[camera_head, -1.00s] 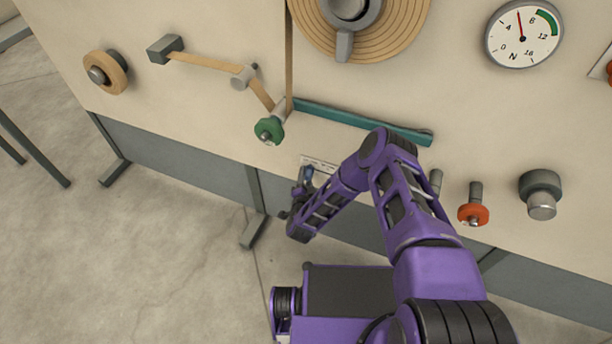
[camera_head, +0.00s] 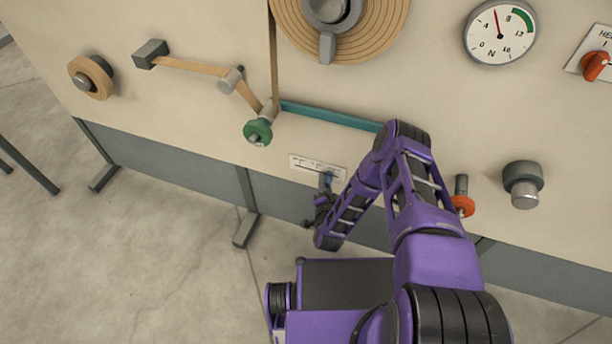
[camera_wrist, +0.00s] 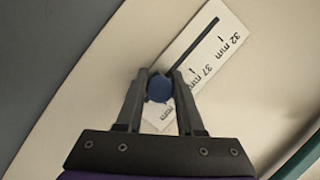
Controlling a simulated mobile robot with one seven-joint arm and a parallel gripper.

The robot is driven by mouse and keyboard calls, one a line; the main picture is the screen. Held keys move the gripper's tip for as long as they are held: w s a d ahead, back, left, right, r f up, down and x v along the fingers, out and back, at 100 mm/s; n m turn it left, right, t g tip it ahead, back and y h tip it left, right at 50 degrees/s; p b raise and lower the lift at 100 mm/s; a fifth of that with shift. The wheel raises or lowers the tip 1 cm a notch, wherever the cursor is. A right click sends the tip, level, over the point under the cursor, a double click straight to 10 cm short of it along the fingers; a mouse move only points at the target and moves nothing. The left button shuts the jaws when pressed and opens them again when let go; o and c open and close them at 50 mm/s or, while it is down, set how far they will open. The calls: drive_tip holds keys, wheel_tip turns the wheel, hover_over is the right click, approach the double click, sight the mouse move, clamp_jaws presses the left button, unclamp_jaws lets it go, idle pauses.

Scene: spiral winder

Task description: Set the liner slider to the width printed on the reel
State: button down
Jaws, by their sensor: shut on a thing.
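The liner slider's blue knob (camera_wrist: 159,88) sits between the two fingertips of my gripper (camera_wrist: 160,84) in the wrist view, and the gripper is shut on it. The white scale plate (camera_wrist: 209,56) has a dark slot and reads 32 mm and 37 mm. A further mark ending in "mm" is partly covered by the fingers. The knob is past the 37 mm mark, toward the covered mark. In the head view the scale plate (camera_head: 312,166) is on the panel's lower part, with my gripper (camera_head: 326,186) at it. The printed width on the reel is not legible.
A large wound reel (camera_head: 385,30) with a grey handle is above. A dial gauge (camera_head: 499,33), a red selector (camera_head: 595,66), a grey knob (camera_head: 523,182) and an orange knob (camera_head: 462,205) are to the right. A green roller (camera_head: 257,132) is to the left.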

drive_tip(key=shift+d+r, duration=0.15)
drive_tip(key=shift+d, duration=0.5)
drive_tip(key=shift+d+r, duration=0.15)
drive_tip(key=shift+d, duration=0.45)
drive_tip(key=c, duration=0.5)
unclamp_jaws()
drive_tip(key=shift+d, duration=0.2)
drive_tip(key=shift+c, duration=0.2)
drive_tip(key=shift+s, duration=0.15)
drive_tip(key=shift+a+f, duration=0.1)
drive_tip(key=shift+a, duration=0.05)
drive_tip(key=shift+s+a, duration=0.1)
drive_tip(key=shift+s, duration=0.05)
